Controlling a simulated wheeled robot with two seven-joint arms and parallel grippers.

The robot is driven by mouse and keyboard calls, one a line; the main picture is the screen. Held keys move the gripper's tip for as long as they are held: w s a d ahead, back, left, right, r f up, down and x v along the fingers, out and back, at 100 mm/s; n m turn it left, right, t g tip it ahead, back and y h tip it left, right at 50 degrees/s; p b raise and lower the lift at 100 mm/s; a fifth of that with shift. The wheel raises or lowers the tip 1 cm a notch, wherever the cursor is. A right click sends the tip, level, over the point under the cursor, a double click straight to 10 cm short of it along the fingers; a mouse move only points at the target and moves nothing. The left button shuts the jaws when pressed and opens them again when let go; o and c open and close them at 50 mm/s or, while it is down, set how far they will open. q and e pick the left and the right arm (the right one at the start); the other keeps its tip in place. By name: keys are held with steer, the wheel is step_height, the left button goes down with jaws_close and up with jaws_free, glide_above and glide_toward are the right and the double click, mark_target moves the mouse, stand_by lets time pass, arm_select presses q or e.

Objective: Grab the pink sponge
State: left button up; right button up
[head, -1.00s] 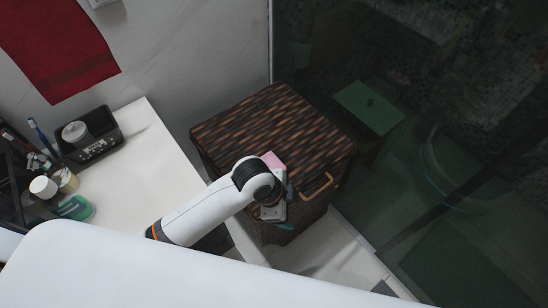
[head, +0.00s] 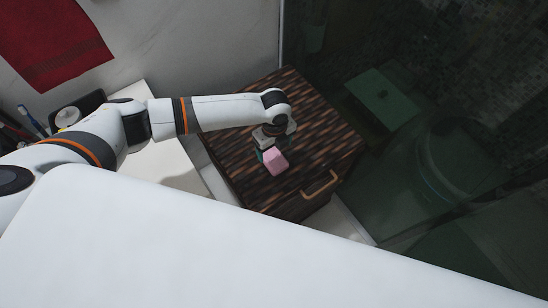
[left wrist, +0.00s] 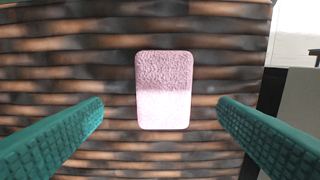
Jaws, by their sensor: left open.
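The pink sponge (head: 275,161) lies on the brown woven basket lid (head: 318,146), near the middle of the lid. In the left wrist view the sponge (left wrist: 163,90) lies flat, long side up and down in the picture, its lower half brighter than its upper half. My left gripper (head: 265,150) is over the lid, close beside the sponge in the head view. Its two green fingers (left wrist: 160,125) are open, one at each side of the sponge with a gap on both sides, touching neither. My right gripper is not in view.
A white counter (head: 165,160) with a black holder (head: 88,104) stands left of the basket. A wooden handle (head: 320,186) is on the basket's front. Dark glass (head: 450,110) stands to the right. The lid around the sponge is bare.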

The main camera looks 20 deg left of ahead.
mark_target(274, 158)
arm_select(q)
steer(key=shift+s+f, duration=0.15)
steer(key=shift+f, duration=1.4)
steer(key=shift+s+f, duration=0.1)
steer(key=shift+f, duration=1.45)
steer(key=c, duration=1.1)
